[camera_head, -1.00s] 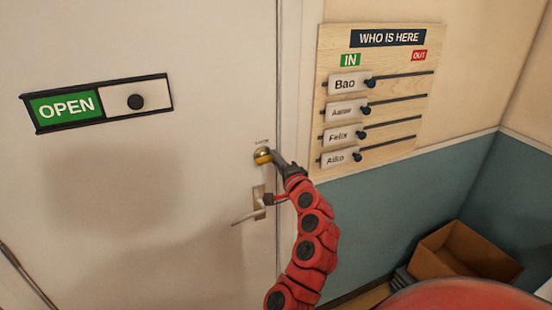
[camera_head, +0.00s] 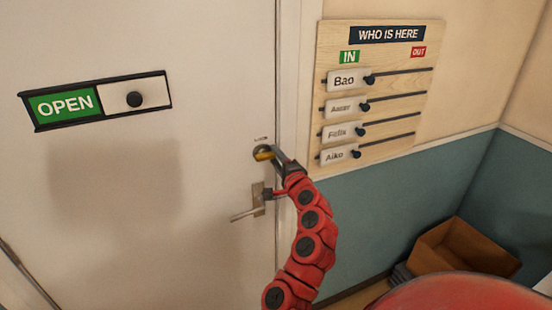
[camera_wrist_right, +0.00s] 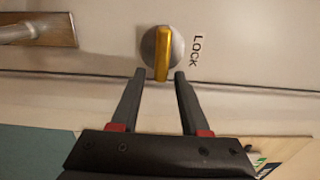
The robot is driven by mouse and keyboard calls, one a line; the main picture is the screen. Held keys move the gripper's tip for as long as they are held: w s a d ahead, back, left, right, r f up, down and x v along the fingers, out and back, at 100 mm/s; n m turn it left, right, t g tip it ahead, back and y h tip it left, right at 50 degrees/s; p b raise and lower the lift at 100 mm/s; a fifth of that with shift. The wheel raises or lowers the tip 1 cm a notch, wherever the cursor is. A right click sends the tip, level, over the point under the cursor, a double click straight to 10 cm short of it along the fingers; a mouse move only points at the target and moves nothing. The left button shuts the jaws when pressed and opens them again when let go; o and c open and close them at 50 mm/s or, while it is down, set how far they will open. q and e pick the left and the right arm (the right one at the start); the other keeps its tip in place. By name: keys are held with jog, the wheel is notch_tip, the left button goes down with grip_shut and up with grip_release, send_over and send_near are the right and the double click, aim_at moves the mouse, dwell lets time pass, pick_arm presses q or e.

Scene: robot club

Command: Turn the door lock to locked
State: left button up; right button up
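The door lock (camera_head: 262,153) is a round metal plate with a yellow thumb-turn on the white door, above the lever handle. In the right wrist view the yellow thumb-turn (camera_wrist_right: 162,52) points straight along the view's vertical, beside the word LOCK. My right gripper (camera_wrist_right: 158,73) is open, its two dark fingertips on either side of the lower end of the thumb-turn with gaps visible. In the head view my right gripper (camera_head: 275,155) is at the lock, partly covering it. My left gripper is not in view.
The lever handle (camera_head: 247,215) is just below the lock. A sliding OPEN sign (camera_head: 136,97) is on the door to the left. A WHO IS HERE board (camera_head: 395,70) hangs on the wall at right. A cardboard box (camera_head: 465,250) stands at lower right.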

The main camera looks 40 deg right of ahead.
dwell(0.3)
jog(key=shift+s+a+f+b, duration=0.1)
jog(key=shift+s+a+b, duration=0.15)
jog(key=shift+s, duration=0.3)
jog(key=p+v, duration=0.9)
jog(key=v, duration=0.7)
jog(key=shift+d+p, duration=0.15)
jog(key=shift+p, duration=0.15)
jog(key=shift+s, duration=0.1)
